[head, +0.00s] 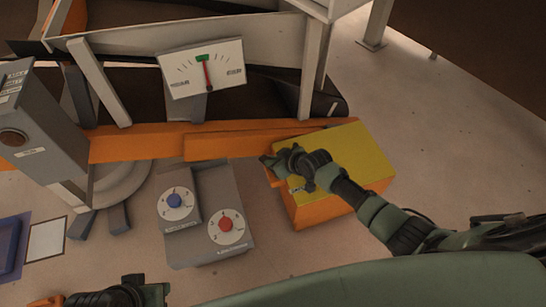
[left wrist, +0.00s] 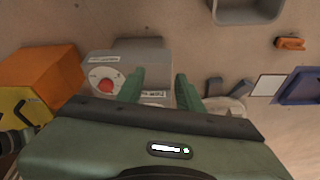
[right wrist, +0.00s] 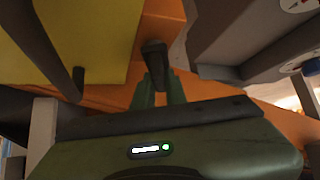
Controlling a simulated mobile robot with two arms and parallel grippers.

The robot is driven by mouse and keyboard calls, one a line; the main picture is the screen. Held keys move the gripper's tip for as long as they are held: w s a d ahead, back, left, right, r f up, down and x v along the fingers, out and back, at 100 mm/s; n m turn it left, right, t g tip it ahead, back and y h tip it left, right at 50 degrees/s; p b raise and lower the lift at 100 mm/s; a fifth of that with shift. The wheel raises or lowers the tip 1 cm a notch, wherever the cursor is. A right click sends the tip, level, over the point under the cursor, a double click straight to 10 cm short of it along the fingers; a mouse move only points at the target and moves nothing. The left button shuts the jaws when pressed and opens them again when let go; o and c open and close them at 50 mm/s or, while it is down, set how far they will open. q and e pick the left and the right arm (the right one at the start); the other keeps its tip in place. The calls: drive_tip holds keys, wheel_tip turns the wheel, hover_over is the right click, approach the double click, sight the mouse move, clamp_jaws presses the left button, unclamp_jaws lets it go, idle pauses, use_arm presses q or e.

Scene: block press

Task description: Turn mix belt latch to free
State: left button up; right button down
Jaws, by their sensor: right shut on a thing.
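The belt latch appears to be a dark lever (right wrist: 153,52) at the edge of the yellow-topped orange box; it shows in the right wrist view. My right gripper (right wrist: 158,88) is shut on this lever, its fingers close together around the lever's end. In the head view my right gripper (head: 272,162) is at the left edge of the box (head: 352,148) and hides most of the lever, so its setting cannot be read. My left gripper (left wrist: 158,88) is open and empty, in front of the grey dial box.
A grey box (head: 190,248) with blue (head: 175,201) and red (head: 225,224) dials stands left of the orange box. A gauge (head: 203,69) is behind, its needle near the green mark. An orange beam (head: 130,144) runs behind. Open floor (head: 440,140) lies at right.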

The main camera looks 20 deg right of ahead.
drive_tip(key=shift+s+r+p, duration=0.1)
drive_tip(key=shift+p, duration=0.2)
drive_tip(key=shift+m, duration=0.4)
drive_tip(key=m+h+p, duration=0.1)
drive_tip(key=p, duration=0.2)
drive_tip(key=shift+t+h, duration=0.3)
drive_tip(key=m+h+p, duration=0.1)
drive_tip(key=m+p, duration=0.1)
drive_tip(key=shift+m+h, duration=0.3)
use_arm(q)
wheel_tip(320, 180, down, 19)
drive_tip(key=s+g, duration=0.1)
drive_tip(key=shift+r+p, duration=0.15)
drive_tip(key=shift+p, duration=0.15)
use_arm(e)
drive_tip(key=shift+m+h, duration=0.4)
use_arm(q)
drive_tip(key=shift+s+d, duration=0.1)
use_arm(e)
drive_tip(key=c, duration=1.4)
unclamp_jaws()
drive_tip(key=shift+c, duration=0.2)
use_arm(q)
drive_tip(key=shift+r, duration=0.1)
